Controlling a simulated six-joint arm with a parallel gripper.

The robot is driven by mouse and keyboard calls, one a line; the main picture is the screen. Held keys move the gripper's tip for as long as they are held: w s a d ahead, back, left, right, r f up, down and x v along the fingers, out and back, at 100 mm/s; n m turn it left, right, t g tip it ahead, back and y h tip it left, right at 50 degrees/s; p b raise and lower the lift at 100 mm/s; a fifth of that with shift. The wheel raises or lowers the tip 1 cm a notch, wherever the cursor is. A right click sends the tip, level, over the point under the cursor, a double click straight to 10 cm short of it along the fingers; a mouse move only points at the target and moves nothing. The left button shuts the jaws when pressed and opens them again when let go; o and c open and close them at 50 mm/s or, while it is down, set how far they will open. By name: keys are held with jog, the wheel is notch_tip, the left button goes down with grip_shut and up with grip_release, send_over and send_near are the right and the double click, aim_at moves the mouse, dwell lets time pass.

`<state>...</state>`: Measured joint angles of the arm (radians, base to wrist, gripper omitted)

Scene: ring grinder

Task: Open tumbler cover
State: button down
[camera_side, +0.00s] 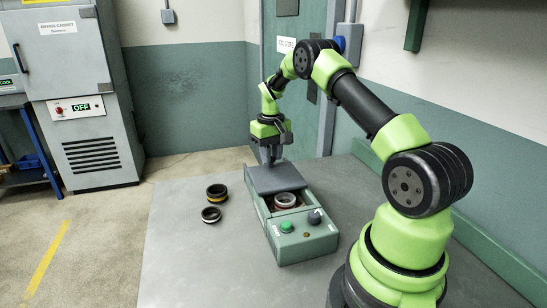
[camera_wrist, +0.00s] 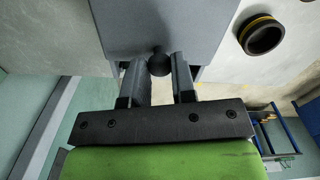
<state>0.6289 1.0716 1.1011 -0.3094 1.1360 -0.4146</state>
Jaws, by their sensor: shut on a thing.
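The tumbler (camera_side: 303,236) is a grey-green box on the table with a green button and a dark knob on its front. Its flat grey cover (camera_side: 275,178) is slid toward the back, and the front part of the opening shows a ring (camera_side: 285,200) inside. My gripper (camera_side: 270,160) is at the back end of the cover. In the wrist view, my gripper (camera_wrist: 160,68) is shut on the round black cover knob (camera_wrist: 159,63), with a finger on each side. The cover (camera_wrist: 165,22) fills the top middle of that view.
Two loose rings stand left of the tumbler on the table (camera_side: 180,255): a dark one with a yellow band (camera_side: 217,193) and a smaller one (camera_side: 211,215). One ring (camera_wrist: 261,35) shows in the wrist view. A grey drying cabinet (camera_side: 85,100) stands at the back left.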

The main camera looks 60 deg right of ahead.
jog(key=shift+w, duration=0.1)
jog(key=c, duration=0.9)
grip_release()
jog(key=shift+c, duration=0.2)
jog(key=shift+r, duration=0.1)
notch_tip(320, 180, up, 10)
